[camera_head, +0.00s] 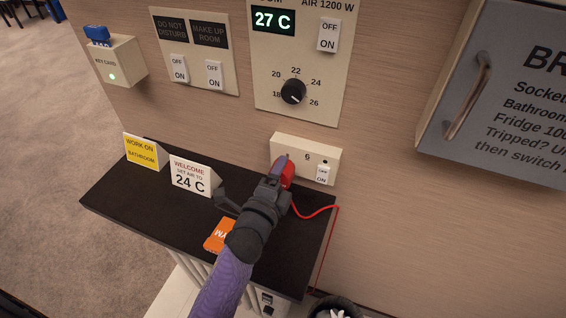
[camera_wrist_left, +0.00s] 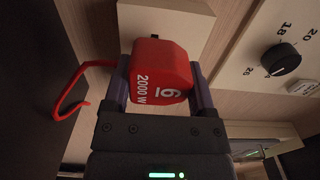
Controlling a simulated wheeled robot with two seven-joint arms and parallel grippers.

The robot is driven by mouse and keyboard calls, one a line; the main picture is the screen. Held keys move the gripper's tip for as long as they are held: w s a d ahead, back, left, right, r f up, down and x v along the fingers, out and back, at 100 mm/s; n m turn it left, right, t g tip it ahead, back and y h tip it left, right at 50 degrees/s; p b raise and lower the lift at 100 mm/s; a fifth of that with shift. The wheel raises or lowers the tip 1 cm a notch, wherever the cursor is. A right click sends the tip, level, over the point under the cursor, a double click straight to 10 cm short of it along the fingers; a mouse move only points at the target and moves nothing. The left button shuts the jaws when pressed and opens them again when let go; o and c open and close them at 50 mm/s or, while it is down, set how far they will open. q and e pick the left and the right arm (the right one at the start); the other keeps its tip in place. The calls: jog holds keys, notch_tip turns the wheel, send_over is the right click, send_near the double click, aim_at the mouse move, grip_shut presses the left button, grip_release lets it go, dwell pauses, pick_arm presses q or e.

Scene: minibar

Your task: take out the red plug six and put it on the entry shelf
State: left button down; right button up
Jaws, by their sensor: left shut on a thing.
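The red plug six (camera_head: 288,176) is at the left part of the white socket box (camera_head: 306,158) on the wall. In the left wrist view the plug (camera_wrist_left: 158,68) shows "6" and "2000 W". My left gripper (camera_head: 281,179) is shut on it, with one finger on each side. The pictures do not show clearly whether its pins are in the socket. A red cord (camera_head: 316,212) runs from the plug to the right and down past the shelf edge. The dark entry shelf (camera_head: 140,190) lies below. My right gripper is not in view.
On the shelf stand a yellow "work on bathroom" sign (camera_head: 141,152) and a white "24 C" sign (camera_head: 190,176). An orange card (camera_head: 219,234) lies near its front edge. A grey panel with a handle (camera_head: 467,97) is at the right. The shelf's left front is clear.

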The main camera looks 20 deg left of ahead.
pick_arm(q)
jog(key=shift+s+a+p, duration=0.1)
jog(key=shift+s+p, duration=0.45)
jog(key=shift+s, duration=1.65)
